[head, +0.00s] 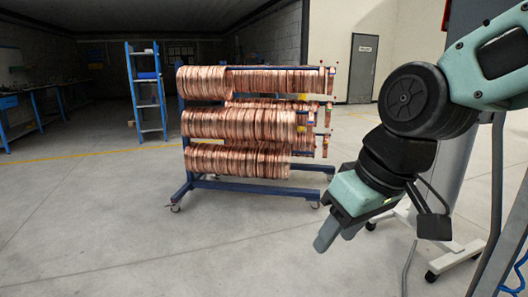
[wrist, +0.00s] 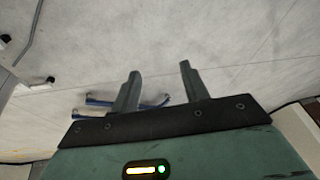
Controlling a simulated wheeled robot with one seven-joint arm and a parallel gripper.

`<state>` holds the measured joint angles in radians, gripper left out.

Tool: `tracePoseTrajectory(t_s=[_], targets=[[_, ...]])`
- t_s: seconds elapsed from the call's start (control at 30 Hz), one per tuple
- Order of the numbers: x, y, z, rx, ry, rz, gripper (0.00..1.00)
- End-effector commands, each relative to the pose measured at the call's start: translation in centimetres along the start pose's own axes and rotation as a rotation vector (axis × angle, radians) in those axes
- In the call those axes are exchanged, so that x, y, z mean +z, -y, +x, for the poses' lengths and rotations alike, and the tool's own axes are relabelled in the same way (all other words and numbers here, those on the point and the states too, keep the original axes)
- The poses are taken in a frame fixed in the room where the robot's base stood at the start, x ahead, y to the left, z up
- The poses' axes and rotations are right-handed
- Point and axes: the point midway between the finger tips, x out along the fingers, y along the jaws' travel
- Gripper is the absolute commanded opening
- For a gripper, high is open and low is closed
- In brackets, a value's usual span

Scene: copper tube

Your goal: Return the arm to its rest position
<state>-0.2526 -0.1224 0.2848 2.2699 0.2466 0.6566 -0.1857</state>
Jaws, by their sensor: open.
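My gripper (head: 338,232) hangs at the lower right of the head view, pointing down over the floor in front of the copper rack. In the wrist view its two fingers (wrist: 160,84) stand apart with nothing between them, so it is open and empty. My arm is bent, coming in from the right edge of the head view. Coils of copper tube (head: 240,124) hang in three rows on a blue wheeled rack (head: 245,187) left of my gripper and farther back. The gripper is apart from the rack and the coils.
A blue ladder-like shelf (head: 147,92) stands behind the rack, and a blue workbench (head: 35,100) is at the far left. A wheeled white stand base (head: 455,257) is on the right, near my arm. The grey floor at the front left is clear.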

Motion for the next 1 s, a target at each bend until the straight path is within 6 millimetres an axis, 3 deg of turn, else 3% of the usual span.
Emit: tracePoseTrajectory(t_s=[0.03,0.1,0.37,0.4,0.8,1.0], targets=[[2.5,1.0,1.3,0.000,0.057,-0.018,0.45],[5.5,1.9,2.6,0.006,0.125,-0.039,0.45],[16.1,3.3,5.4,0.055,0.341,-0.118,0.45],[14.8,3.5,3.5,0.053,0.327,-0.109,0.45],[11.6,4.4,-4.7,0.052,0.324,-0.104,0.45],[10.8,4.7,-6.7,0.052,0.323,-0.103,0.45]])
